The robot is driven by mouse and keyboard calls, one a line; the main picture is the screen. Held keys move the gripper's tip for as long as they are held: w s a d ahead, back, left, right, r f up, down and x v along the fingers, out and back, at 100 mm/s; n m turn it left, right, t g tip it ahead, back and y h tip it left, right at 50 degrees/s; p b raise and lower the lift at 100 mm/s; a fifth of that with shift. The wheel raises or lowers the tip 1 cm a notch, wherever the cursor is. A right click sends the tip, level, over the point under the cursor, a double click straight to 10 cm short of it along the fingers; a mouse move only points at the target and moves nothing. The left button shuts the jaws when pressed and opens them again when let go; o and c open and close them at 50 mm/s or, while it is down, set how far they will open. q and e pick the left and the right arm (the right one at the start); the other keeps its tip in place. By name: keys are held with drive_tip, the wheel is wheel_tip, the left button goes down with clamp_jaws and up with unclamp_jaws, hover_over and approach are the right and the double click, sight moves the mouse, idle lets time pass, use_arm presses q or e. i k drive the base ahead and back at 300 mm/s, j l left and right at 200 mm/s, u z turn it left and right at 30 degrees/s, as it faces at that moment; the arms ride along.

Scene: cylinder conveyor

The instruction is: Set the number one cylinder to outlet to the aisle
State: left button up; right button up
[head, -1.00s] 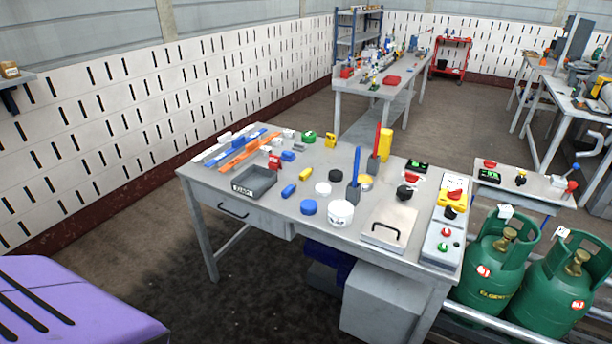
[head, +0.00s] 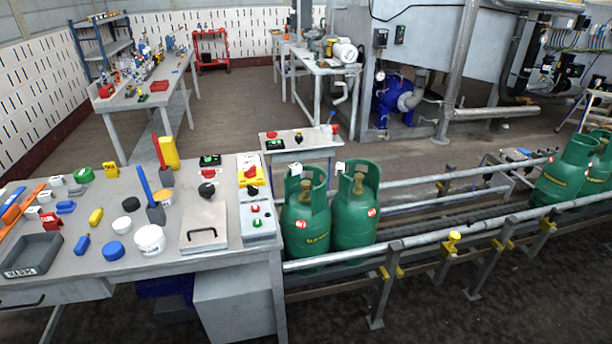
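Two green gas cylinders (head: 305,218) and (head: 356,212) stand upright side by side at the near end of the conveyor (head: 420,240), just right of the workbench. Each has a small white tag near its collar and a round red label. I cannot read which is number one. More green cylinders (head: 567,172) stand at the far right of the conveyor. A grey control box (head: 258,221) with green and red buttons and a yellow-red switch (head: 249,172) sit on the bench's right edge. Neither of my grippers is in view.
The workbench (head: 130,185) at left holds a grey tray (head: 33,254), a white tub (head: 149,240), a metal plate with a handle (head: 204,226) and several small parts. A smaller panel table (head: 300,140) stands behind the cylinders. Floor (head: 440,320) in front of the conveyor is clear.

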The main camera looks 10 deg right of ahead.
sight(306, 215)
drive_tip(key=i, duration=0.85)
drive_tip(key=z, duration=0.05)
